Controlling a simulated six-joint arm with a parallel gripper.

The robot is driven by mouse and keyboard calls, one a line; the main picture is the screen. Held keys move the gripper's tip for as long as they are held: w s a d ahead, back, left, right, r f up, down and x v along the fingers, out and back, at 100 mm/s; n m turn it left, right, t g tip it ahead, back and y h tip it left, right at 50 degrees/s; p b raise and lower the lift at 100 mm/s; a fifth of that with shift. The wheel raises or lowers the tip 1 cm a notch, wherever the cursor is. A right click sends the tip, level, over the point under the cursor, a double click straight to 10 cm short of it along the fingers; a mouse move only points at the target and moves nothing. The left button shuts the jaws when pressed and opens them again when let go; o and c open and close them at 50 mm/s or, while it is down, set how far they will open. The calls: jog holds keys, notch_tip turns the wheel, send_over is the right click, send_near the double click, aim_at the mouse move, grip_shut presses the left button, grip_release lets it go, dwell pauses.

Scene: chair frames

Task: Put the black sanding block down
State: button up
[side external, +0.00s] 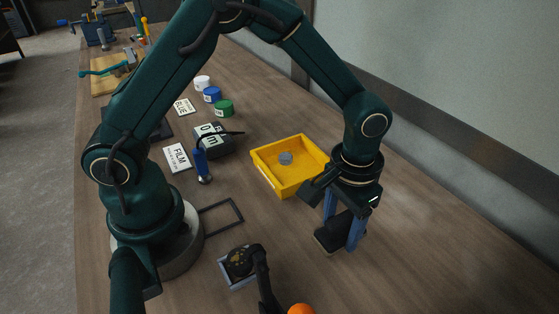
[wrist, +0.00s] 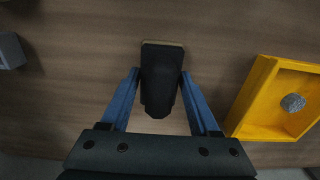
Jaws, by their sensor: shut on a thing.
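The black sanding block (side external: 335,232) is between the blue fingers of my gripper (side external: 343,222), to the right of the yellow tray. It shows in the wrist view (wrist: 161,80) as a dark block with a narrow tan edge at its far end. My gripper (wrist: 160,92) is shut on the block, one finger on each side. The block is at or just above the wooden table; I cannot tell whether its underside touches.
A yellow tray (side external: 275,180) holding a grey lump (side external: 286,158) stands close by, left of the gripper. A small grey box (side external: 238,268) with a dark round part and an orange ball (side external: 301,310) are nearer the camera. Bare table (side external: 420,240) lies to the right.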

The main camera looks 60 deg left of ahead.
aim_at(343, 218)
jog(key=shift+f, duration=0.1)
jog(key=o, duration=1.2)
notch_tip(343, 218, up, 11)
jog(key=shift+r, duration=0.2)
jog(key=shift+s+a+r, duration=0.1)
jog(key=shift+a+r, duration=0.05)
jog(key=shift+r, duration=0.4)
jog(key=s+a+r+t, duration=0.2)
jog(key=s+a+t, duration=0.3)
jog(key=s+a, duration=0.5)
jog(key=shift+s+r+t, duration=0.3)
jog(key=shift+s+r, duration=0.05)
jog(key=shift+s, duration=0.15)
